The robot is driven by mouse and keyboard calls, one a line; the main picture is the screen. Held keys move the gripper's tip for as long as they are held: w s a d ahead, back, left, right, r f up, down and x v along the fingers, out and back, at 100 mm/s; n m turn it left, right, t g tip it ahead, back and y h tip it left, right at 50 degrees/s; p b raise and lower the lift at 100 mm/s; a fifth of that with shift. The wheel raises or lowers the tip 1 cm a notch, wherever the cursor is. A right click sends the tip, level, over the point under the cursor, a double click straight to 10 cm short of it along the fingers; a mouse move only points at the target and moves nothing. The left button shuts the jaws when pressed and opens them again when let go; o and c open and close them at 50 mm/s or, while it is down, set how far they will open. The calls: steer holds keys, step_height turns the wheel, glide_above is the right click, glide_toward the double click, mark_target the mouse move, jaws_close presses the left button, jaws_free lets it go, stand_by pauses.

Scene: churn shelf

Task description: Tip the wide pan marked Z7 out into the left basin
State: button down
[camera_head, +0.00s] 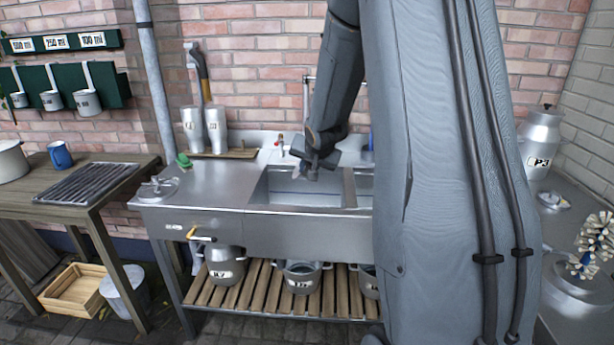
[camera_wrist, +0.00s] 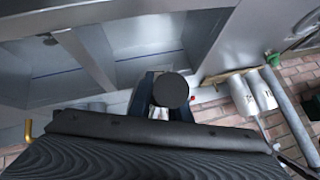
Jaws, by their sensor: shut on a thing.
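My gripper (camera_head: 314,164) is over the back part of the left basin (camera_head: 300,199), near the tap. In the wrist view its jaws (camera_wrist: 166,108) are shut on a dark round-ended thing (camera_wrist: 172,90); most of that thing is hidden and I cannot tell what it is. The left basin shows in the wrist view (camera_wrist: 150,40), and its visible floor looks empty. A wide grey two-handled pan (camera_head: 302,274) sits upright on the slatted shelf under the sink. Its label ends in 7, but I cannot read the first mark surely.
Two tall steel vessels (camera_head: 216,129) stand behind the drainboard (camera_head: 208,186), whose middle is clear. The right basin (camera_wrist: 40,75) adjoins the left one. My arm hides much of the right side.

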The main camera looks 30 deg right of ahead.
steer(key=shift+a+f+b, duration=0.1)
steer(key=shift+b, duration=1.8)
steer(key=b, duration=0.4)
steer(key=shift+w+h+b, duration=0.2)
steer(key=shift+h+b, duration=0.2)
steer(key=b, duration=0.4)
steer(key=shift+s+n+g, duration=0.1)
steer(key=shift+n+g, duration=0.2)
steer(key=shift+g, duration=0.1)
steer(key=b, duration=0.4)
steer(key=shift+a+f+h, duration=0.15)
steer(key=shift+h, duration=0.25)
steer(key=shift+b, duration=1.15)
steer(key=shift+f+n+g+h+b, duration=0.1)
steer(key=shift+n+g+h+b, duration=0.35)
steer(key=shift+b, duration=0.6)
steer(key=shift+b, duration=0.55)
